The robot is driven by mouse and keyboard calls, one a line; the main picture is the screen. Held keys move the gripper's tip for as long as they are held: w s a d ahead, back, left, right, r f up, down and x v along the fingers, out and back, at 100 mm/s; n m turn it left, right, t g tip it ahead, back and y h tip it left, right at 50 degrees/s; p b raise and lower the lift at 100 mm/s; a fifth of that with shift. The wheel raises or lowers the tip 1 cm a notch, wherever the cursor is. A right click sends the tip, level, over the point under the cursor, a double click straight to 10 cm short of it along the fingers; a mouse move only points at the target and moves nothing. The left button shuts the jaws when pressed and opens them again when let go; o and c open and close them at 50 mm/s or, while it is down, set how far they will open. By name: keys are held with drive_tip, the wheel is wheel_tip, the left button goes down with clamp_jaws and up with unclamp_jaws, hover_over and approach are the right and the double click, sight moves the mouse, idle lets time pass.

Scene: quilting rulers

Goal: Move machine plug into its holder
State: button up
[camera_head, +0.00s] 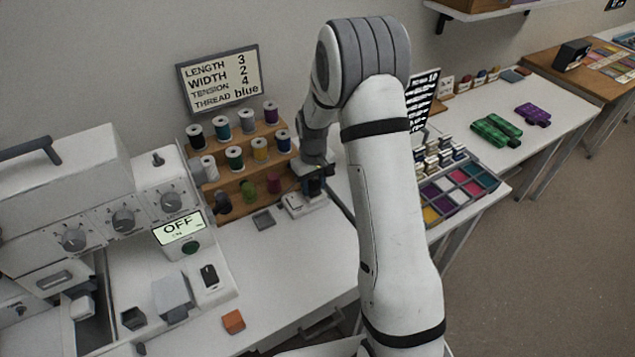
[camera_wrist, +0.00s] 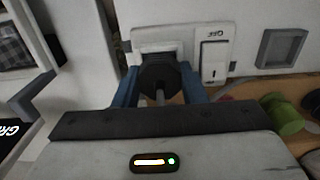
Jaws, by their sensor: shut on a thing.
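My gripper (camera_wrist: 160,84) is shut on the dark, many-sided machine plug (camera_wrist: 158,76), with a blue finger on each side of it. The plug is right at the white socket plate (camera_wrist: 225,30); whether it is seated in the socket or just off it I cannot tell. In the head view my gripper (camera_head: 316,182) is low over the same white socket unit (camera_head: 303,203), at the right of the thread rack, and hides the plug. A grey square recess (camera_head: 263,220) lies beside the socket, and a dark angular cup (camera_head: 133,318) stands at the front left. Which is the holder is unclear.
The thread rack (camera_head: 240,158) with several spools stands close to my gripper. The sewing machine (camera_head: 120,210), showing OFF, is at the left. An orange block (camera_head: 233,321) lies at the front. A tray of coloured squares (camera_head: 458,192) is at the right. The white tabletop (camera_head: 290,265) is mostly clear in the middle.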

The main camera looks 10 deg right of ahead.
sight(314, 182)
drive_tip(key=shift+s, duration=0.1)
drive_tip(key=c, duration=0.3)
drive_tip(key=shift+r, duration=0.1)
drive_tip(key=shift+s+r+p, duration=0.15)
drive_tip(key=shift+r+p, duration=0.35)
drive_tip(key=shift+r, duration=0.75)
drive_tip(key=shift+r+p, duration=0.1)
drive_tip(key=shift+p, duration=0.25)
drive_tip(key=shift+r+p, duration=1.05)
drive_tip(key=shift+r, duration=0.85)
